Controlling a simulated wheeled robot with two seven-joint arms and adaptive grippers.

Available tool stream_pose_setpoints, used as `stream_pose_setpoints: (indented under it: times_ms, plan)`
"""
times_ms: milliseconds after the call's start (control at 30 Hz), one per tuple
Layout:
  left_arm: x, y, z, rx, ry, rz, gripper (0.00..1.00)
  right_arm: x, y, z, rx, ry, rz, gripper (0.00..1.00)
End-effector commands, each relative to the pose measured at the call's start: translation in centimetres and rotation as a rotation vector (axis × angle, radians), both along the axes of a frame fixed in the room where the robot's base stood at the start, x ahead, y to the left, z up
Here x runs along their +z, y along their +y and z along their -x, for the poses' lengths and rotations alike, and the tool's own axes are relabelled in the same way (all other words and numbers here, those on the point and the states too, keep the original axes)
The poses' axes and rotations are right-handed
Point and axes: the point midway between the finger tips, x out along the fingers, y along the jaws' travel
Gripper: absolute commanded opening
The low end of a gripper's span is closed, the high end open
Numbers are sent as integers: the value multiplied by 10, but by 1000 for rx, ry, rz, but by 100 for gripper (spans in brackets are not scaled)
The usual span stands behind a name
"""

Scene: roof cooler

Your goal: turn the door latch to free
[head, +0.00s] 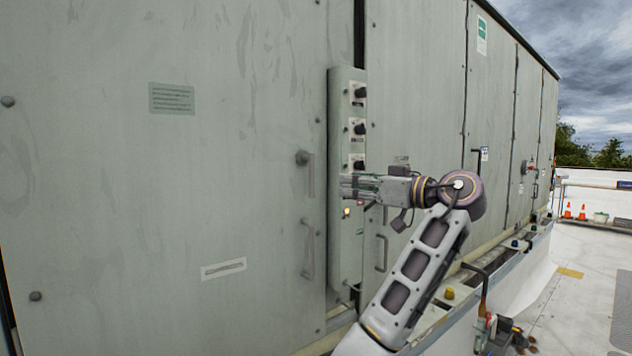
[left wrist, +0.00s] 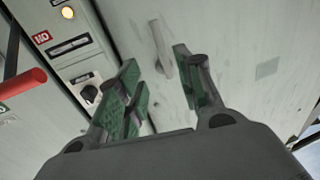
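The door latch (head: 309,174) is a grey lever on a round pivot near the right edge of the large grey-green door (head: 240,130). Its bar hangs straight down in the head view. My left gripper (head: 345,187) is just right of it, in front of the control box, with a gap between fingertips and latch. In the left wrist view the latch (left wrist: 158,43) shows beyond and between the spread green-padded fingers of my left gripper (left wrist: 157,72). The fingers are open and hold nothing. My right gripper is not in view.
A narrow control box (head: 347,100) with black knobs stands out right of the door edge. A fixed pull handle (head: 308,250) is below the latch. A red grip (left wrist: 24,86) on a dark bar shows left in the left wrist view.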

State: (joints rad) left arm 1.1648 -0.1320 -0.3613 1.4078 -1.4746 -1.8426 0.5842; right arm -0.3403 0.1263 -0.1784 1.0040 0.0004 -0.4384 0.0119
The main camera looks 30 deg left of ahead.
Motion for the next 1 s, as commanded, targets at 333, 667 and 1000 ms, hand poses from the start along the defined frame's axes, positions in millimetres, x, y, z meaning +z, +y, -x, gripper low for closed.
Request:
stream_pose_setpoints:
  times_ms: [333, 667, 1000]
  plan:
    - [0, 2, -1, 0, 1, 0, 36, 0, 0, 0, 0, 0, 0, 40]
    - [-1, 26, -5, 2, 2, 1, 36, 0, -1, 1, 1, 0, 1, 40]
    - [0, 69, -14, 2, 2, 0, 36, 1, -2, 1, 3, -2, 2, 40]
